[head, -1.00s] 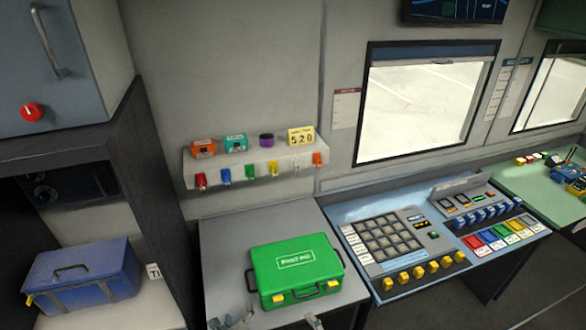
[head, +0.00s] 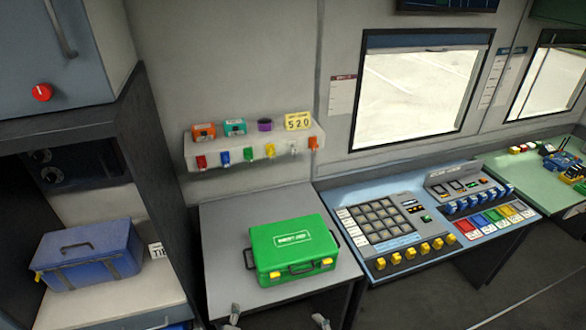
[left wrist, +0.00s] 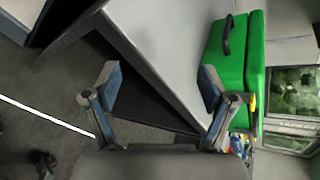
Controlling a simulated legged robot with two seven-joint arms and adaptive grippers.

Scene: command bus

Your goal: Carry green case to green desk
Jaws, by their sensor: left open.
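The green desk (head: 538,168) stands at the far right, beyond the control console. My left gripper (head: 233,316) shows only in part at the bottom edge, in front of the grey desk. In the left wrist view its two fingers (left wrist: 157,88) are spread and empty, apart from the case.
The console (head: 352,222) with buttons and yellow knobs stands between the two desks. A blue case (head: 92,256) sits in the left cabinet. A wall shelf (head: 250,152) hangs above the grey desk. Radios and small items stand on the green desk. Dark floor is open at lower right.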

